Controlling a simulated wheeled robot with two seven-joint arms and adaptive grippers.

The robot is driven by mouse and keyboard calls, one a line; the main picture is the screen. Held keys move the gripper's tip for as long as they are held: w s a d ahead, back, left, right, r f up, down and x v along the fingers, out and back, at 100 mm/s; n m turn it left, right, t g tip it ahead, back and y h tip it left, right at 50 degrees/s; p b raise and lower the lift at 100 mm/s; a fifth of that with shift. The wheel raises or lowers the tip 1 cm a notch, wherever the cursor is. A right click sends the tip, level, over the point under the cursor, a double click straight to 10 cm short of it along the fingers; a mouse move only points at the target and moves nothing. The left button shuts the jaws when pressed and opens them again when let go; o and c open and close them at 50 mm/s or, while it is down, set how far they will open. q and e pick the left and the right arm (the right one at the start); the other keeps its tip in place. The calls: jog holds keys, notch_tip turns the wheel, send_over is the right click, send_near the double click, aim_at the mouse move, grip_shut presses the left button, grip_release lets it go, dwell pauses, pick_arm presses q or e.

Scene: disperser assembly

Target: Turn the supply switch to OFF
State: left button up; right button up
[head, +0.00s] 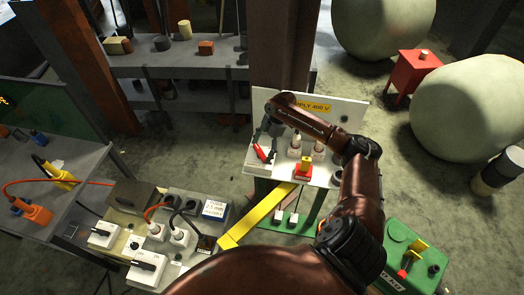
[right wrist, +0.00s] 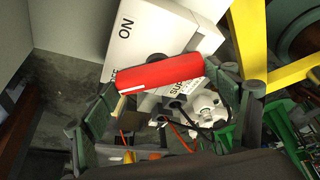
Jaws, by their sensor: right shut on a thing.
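The supply switch is a white box (right wrist: 125,40) with a red handle (right wrist: 165,78), seen close in the right wrist view. The word ON shows on the box, turned over, and part of a supply label shows near the handle's right end. In the head view the red handle (head: 262,153) sits slanted at the left of the white panel marked 400 V (head: 349,110). My right gripper (head: 266,140) is at the handle, with a finger at each end of it in the right wrist view, shut on it. My left gripper is not in view.
Right of the handle, a red and yellow switch (head: 304,170) and pale fittings sit on the panel. A yellow bar (head: 258,215) slants below. Sockets with plugs and cables (head: 155,235) stand lower left. A green box with a red and yellow switch (head: 410,255) is lower right.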

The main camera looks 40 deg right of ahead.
aim_at(261, 150)
jog(key=n+g+b, duration=0.1)
jog(key=n, duration=0.1)
jog(key=n+g+b, duration=0.1)
jog(key=n+b, duration=0.1)
jog(key=n, duration=0.1)
jog(key=shift+w+a+f+n, duration=0.15)
jog(key=shift+w+f+n, duration=0.05)
jog(key=shift+n, duration=0.1)
jog(key=shift+n+g+h+b, duration=0.4)
jog(key=shift+n+g+b, duration=0.65)
jog(key=shift+n, duration=1.15)
jog(key=o, duration=1.2)
jog(key=shift+r, duration=0.1)
jog(key=shift+c, duration=0.2)
jog(key=shift+w+r, duration=0.1)
jog(key=shift+r, duration=0.15)
notch_tip(261, 150, up, 10)
jog(key=shift+f, duration=0.2)
